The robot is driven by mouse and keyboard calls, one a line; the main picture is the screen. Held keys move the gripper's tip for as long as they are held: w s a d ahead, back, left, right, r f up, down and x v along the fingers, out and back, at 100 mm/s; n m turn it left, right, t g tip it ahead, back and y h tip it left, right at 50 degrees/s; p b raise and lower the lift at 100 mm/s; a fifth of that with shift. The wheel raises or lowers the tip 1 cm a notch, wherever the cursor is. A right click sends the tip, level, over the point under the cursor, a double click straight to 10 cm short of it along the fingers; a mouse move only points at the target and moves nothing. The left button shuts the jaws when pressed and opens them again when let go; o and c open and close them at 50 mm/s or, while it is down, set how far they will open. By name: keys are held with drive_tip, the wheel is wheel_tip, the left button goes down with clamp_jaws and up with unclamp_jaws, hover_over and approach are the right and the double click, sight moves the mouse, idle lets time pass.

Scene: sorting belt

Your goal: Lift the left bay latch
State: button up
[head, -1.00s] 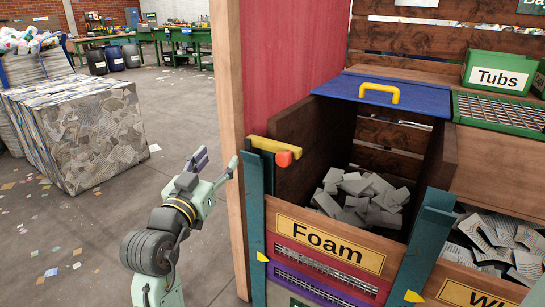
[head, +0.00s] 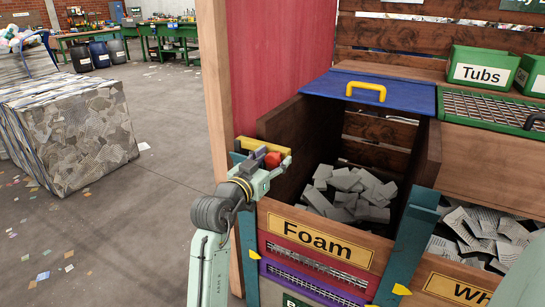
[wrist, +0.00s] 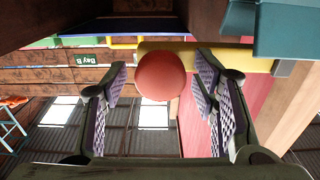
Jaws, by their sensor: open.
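The left bay latch is a yellow bar (head: 252,145) with a round red-orange knob (head: 273,160), at the upper left corner of the Foam bay (head: 328,238). My gripper (head: 265,168) is at the knob in the head view and partly covers the latch. In the wrist view the knob (wrist: 159,76) shows between the two spread, purple-padded fingers, with a visible gap on each side. The yellow bar (wrist: 225,56) runs behind it to the right. My gripper (wrist: 160,88) is open and holds nothing.
A wooden post (head: 218,120) stands just left of the latch. The Foam bay holds grey pieces (head: 352,192), with a blue lid (head: 372,88) behind. A teal post (head: 408,235) stands at its right. Open floor (head: 120,230) lies to the left.

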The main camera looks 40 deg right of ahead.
drive_tip(key=shift+w+d, duration=0.1)
drive_tip(key=shift+c, duration=0.3)
clamp_jaws()
idle(0.4)
